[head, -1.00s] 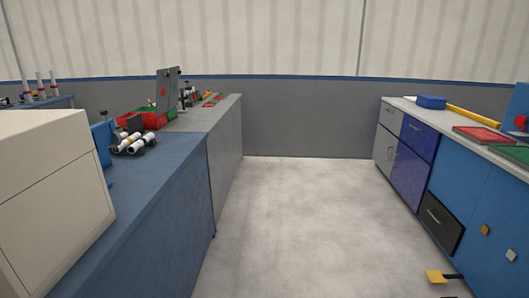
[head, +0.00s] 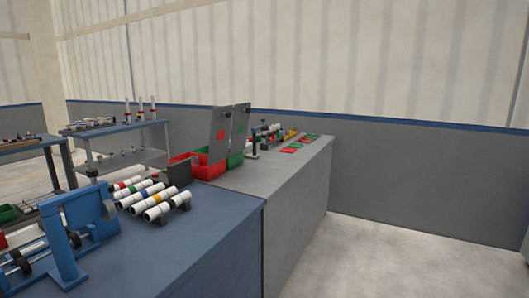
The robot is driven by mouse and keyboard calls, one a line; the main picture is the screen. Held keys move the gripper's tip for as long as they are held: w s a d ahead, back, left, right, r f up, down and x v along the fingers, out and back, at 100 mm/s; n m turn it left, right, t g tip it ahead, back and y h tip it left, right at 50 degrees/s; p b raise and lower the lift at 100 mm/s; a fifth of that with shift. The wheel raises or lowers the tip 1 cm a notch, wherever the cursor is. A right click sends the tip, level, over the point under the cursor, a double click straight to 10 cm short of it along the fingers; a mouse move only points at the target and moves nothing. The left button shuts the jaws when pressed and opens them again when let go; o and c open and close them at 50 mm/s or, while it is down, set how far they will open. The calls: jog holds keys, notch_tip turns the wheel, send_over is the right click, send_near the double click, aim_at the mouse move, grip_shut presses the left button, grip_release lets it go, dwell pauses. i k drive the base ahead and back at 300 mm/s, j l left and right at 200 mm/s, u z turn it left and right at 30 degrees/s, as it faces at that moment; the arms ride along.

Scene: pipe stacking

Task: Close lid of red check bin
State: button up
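The red check bin (head: 207,172) stands on the left counter, near where the blue top meets the grey top. Its lid (head: 219,137), a grey panel with a red square, stands upright and open at the bin's right side. A red tray-like part (head: 181,164) extends to its left, partly behind a dark upright panel (head: 179,173). My gripper is not in view.
A green bin (head: 236,160) with its own upright grey lid (head: 241,125) stands just right of the red one. White pipes (head: 152,199) lie on a rack in front. A blue clamp-like machine (head: 75,235) is at front left. Open floor (head: 400,260) lies right.

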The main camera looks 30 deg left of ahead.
aim_at(220, 117)
jog(key=i+u, duration=0.45)
jog(key=i+l+u, duration=0.2)
jog(key=i+u, duration=0.3)
jog(key=i+l+u, duration=0.45)
jog(key=i+j, duration=0.05)
